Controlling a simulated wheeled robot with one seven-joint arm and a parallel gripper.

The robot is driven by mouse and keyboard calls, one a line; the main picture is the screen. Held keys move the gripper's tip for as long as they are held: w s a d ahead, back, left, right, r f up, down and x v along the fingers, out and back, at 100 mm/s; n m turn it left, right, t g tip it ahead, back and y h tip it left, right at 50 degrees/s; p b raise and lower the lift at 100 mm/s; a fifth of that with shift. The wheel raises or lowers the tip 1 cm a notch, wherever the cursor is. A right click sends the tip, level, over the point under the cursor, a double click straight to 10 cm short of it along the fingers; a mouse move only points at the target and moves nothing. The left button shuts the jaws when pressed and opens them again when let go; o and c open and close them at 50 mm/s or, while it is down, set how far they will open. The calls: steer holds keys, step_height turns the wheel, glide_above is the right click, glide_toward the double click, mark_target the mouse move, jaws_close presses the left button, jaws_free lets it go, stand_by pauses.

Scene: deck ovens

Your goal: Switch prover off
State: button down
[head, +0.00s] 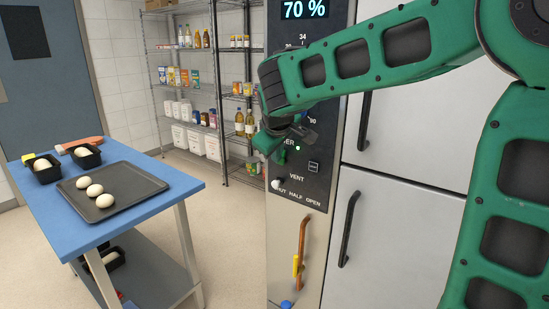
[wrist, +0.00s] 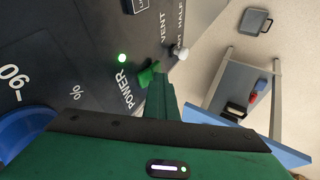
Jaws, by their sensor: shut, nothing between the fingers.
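The prover's control panel (head: 318,165) is a dark upright strip on a steel front, with a lit display (head: 305,9) reading 70 %. My gripper (head: 266,146) is in front of the panel at the POWER label, left of the lamp. Its green fingers (wrist: 157,82) are shut and empty, close to the panel. The power switch itself is hidden or not distinct; I cannot tell whether the fingers touch it.
A white vent knob (head: 277,184) sits below on the panel. A blue round part (wrist: 22,128) is at the wrist view's left edge. Right are white doors with black handles (head: 349,228). Left is a blue table (head: 130,222) with a dough tray (head: 140,182). Shelves (head: 225,95) stand behind.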

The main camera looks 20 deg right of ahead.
steer(key=shift+w+d+r, duration=0.15)
steer(key=shift+d+r, duration=0.15)
steer(key=shift+r, duration=0.1)
steer(key=s+a+r, duration=0.5)
steer(key=s+r, duration=0.2)
steer(key=s, duration=0.1)
steer(key=shift+s+a, duration=0.15)
steer(key=shift+a, duration=0.15)
steer(key=s+d+f+m+g+y, duration=0.1)
steer(key=s+d+f+m+g, duration=0.15)
steer(key=s+d+f, duration=0.4)
steer(key=s+d+f+m+g+y, duration=0.1)
steer(key=s+d+f+m, duration=0.25)
steer(key=s+f, duration=0.45)
steer(key=s+d+f+m+g, duration=0.2)
steer(key=s+d, duration=0.3)
steer(key=s, duration=0.4)
steer(key=s+d+f+m+g, duration=0.2)
steer(key=s+d+f+m, duration=0.1)
steer(key=s, duration=0.5)
steer(key=shift+s+d+f+m+y, duration=0.4)
steer(key=shift+d+m, duration=0.2)
steer(key=shift+d, duration=0.6)
